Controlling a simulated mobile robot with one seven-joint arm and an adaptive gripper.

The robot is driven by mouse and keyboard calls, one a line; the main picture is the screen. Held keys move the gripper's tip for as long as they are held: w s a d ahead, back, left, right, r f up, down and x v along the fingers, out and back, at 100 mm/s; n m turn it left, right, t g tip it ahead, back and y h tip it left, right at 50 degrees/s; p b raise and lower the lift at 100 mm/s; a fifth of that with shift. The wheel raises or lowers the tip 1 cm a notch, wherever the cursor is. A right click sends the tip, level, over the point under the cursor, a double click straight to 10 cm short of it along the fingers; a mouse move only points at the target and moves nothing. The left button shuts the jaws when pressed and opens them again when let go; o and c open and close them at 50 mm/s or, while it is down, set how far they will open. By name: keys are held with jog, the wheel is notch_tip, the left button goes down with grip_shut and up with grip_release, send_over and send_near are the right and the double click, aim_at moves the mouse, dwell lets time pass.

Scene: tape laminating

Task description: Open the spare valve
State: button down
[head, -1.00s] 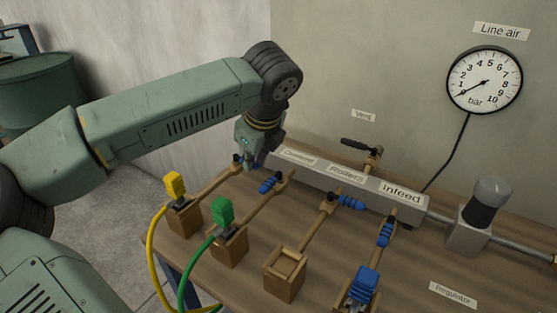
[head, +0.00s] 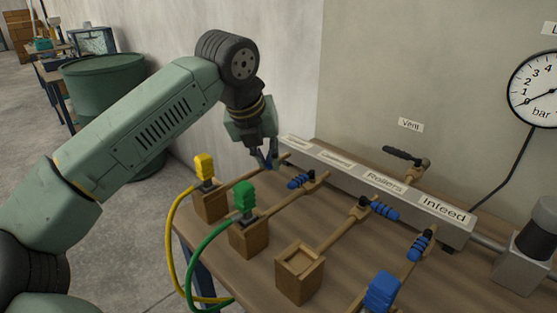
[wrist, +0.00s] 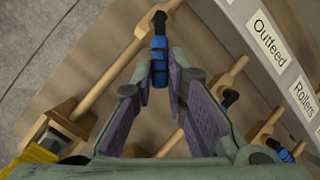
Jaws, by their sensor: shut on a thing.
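The spare valve is the far-left one of the row, under a partly readable label (head: 297,143). Its blue lever handle (wrist: 158,62) shows in the wrist view, with a black pivot (wrist: 159,20) at its far end. The handle slants across its tan pipe (wrist: 118,68), neither clearly along it nor square to it. My gripper (wrist: 160,78) is shut on this handle, one finger on each side. In the head view my gripper (head: 266,160) hides most of the valve.
The outfeed valve handle (head: 301,181) is close on the right, then the rollers handle (head: 384,209) and infeed handle (head: 420,243). Yellow (head: 204,167) and green (head: 244,196) plugs with hoses stand in front. The gauge (head: 540,88) needle is near zero.

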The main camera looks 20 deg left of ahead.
jog(key=shift+w+a+r+m+g+h+p, duration=0.1)
jog(key=shift+a+m+g+h+p, duration=0.15)
jog(key=shift+a+m+h+p, duration=0.8)
jog(key=shift+w+a+f+m+g+p, duration=0.1)
jog(key=shift+a+m+g+p, duration=0.2)
jog(key=shift+m, duration=1.5)
jog(key=shift+a+r+m+g+h+p, duration=0.1)
jog(key=shift+a+m+g+h+p, duration=0.15)
jog(key=shift+a+m+h+p, duration=0.8)
jog(key=shift+d+m+y+b, duration=0.25)
jog(key=shift+m+y+b, duration=0.25)
jog(key=shift+b, duration=0.05)
jog(key=c, duration=1.6)
grip_release()
jog(key=v, duration=1.2)
